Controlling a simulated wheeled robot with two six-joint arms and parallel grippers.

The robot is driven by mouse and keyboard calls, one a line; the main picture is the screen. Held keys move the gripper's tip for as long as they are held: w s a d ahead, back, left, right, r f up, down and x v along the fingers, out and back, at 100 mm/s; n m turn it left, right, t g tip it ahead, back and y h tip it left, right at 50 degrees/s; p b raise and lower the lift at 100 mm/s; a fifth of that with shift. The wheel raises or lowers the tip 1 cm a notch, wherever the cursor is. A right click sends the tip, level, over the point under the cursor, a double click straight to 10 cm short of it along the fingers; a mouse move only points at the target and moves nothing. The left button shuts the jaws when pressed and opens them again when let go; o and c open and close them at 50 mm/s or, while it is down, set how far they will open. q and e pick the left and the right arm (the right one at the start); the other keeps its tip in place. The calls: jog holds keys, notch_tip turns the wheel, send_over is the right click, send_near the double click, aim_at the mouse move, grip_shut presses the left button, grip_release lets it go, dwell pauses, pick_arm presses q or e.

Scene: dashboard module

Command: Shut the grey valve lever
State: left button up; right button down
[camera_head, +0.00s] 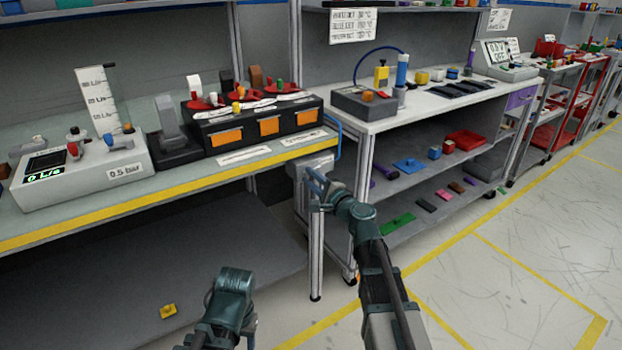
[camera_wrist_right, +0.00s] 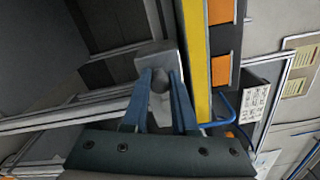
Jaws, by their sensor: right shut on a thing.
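The grey valve lever (camera_wrist_right: 158,84) shows in the right wrist view as a short, dark grey rounded piece between my fingers, in front of a light grey box (camera_wrist_right: 155,58). In the head view this grey box (camera_head: 304,168) sits at the right end of the left bench, below its yellow edge. My right gripper (camera_head: 316,182) is at the box, with its blue fingers (camera_wrist_right: 160,80) shut on the lever. The fingers hide much of the lever, so its exact angle is hard to tell. Only part of my left arm shows at the bottom of the head view; its fingertips are not visible.
The left bench (camera_head: 200,183) carries a white console (camera_head: 85,178) with small levers and a black module (camera_head: 255,128) with orange panels. A blue pipe (camera_head: 337,135) bends at its corner. A white shelf bench (camera_head: 420,105) stands to the right. Floor (camera_head: 480,290) at right is clear.

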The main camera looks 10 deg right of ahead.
jog(key=c, duration=0.7)
grip_release()
jog(key=shift+s, duration=0.15)
